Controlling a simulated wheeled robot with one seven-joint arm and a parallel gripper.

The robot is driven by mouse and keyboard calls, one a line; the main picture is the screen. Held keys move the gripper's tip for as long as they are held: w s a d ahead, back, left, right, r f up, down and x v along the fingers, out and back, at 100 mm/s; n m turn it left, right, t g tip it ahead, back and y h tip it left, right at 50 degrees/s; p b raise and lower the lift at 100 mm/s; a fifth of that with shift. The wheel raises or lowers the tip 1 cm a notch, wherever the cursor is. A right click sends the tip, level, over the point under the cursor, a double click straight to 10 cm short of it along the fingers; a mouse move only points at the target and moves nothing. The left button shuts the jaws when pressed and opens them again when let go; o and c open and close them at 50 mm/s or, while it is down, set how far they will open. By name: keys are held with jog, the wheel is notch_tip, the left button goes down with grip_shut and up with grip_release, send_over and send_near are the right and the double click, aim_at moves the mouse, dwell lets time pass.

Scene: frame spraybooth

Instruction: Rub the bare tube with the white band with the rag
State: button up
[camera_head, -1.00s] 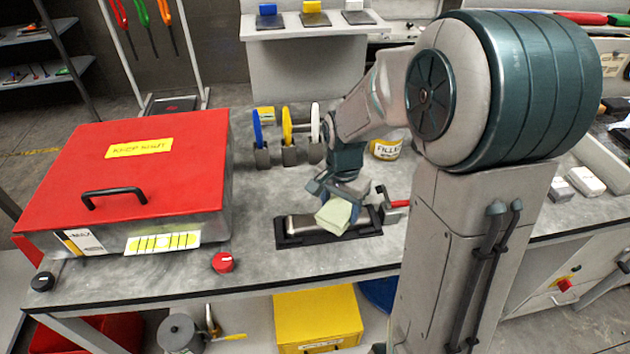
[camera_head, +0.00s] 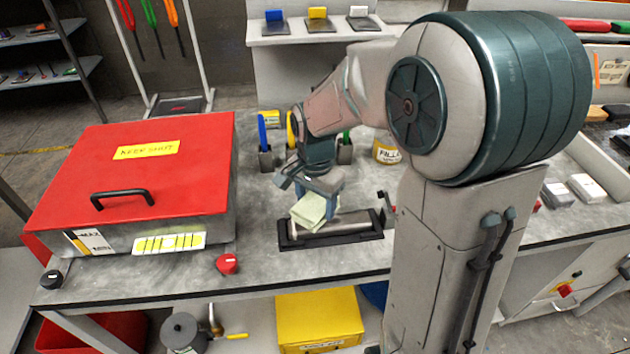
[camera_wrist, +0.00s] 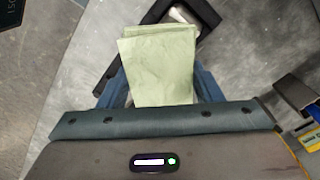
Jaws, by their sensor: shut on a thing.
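The rag (camera_head: 309,210) is pale green and folded. My gripper (camera_head: 317,192) is shut on it and holds it at the left part of a bare metal tube (camera_head: 345,222). The tube lies in a black cradle (camera_head: 340,239) on the bench. The rag hides the tube's left part, and I cannot tell whether it touches the tube. I see no white band clearly on the tube. In the wrist view the rag (camera_wrist: 160,65) fills the space between the fingers and covers most of the cradle (camera_wrist: 205,25).
A red-lidded box (camera_head: 140,170) stands on the left of the bench (camera_head: 190,285). A red button (camera_head: 228,264) is near the front edge. Upright coloured tools in grey holders (camera_head: 265,150) and a filler tin (camera_head: 386,151) stand behind. Bench between box and cradle is clear.

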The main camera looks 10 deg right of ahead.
jog(key=shift+r+p, duration=1.3)
jog(key=shift+r, duration=0.85)
